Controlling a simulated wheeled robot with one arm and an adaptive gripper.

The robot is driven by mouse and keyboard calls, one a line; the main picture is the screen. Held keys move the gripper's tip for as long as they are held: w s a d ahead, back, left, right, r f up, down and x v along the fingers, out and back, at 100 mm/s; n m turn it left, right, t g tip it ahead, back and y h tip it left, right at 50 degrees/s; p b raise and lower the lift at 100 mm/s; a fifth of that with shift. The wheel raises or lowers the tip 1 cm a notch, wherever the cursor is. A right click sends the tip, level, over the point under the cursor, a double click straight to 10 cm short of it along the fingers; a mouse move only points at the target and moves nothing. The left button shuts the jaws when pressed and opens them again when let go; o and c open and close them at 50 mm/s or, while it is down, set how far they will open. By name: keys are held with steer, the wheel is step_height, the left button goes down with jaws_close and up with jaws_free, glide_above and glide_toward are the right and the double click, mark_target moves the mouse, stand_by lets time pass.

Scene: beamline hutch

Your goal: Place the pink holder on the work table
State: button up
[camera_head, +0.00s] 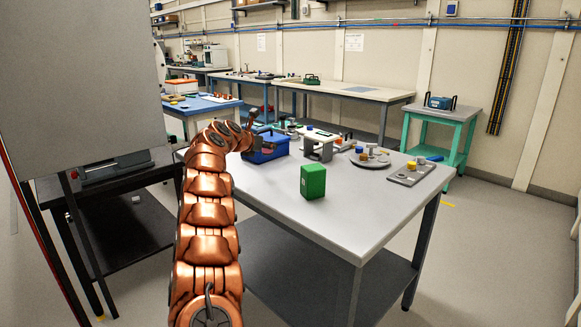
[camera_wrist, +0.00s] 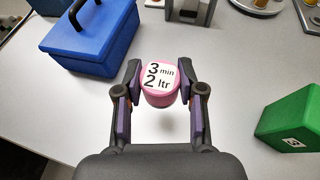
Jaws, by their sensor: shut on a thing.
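The pink holder (camera_wrist: 160,99) shows in the wrist view, with a white top label reading "3 min 2 ltr". My gripper (camera_wrist: 159,72) is shut on it, one finger on each side. The holder is over the pale grey work table (camera_head: 345,215), whose top also fills much of the wrist view (camera_wrist: 75,110). I cannot tell whether its underside touches the table. In the head view my copper arm reaches over the left side of this table, and I cannot make out the holder there.
A blue toolbox (camera_head: 267,147) stands at the table's left back, and a green block (camera_head: 313,181) near the middle. A grey stand (camera_head: 319,148), a round tray (camera_head: 369,160) and a grey plate (camera_head: 411,173) line the back and right. The front right top is clear.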

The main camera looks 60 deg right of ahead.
mark_target(267, 178)
step_height(267, 178, down, 8)
steer(key=shift+w+a+f+b, duration=0.15)
steer(key=shift+f+b, duration=0.1)
steer(key=shift+b, duration=0.65)
steer(key=shift+f, duration=0.25)
steer(key=shift+f, duration=0.1)
steer(key=o, duration=1.2)
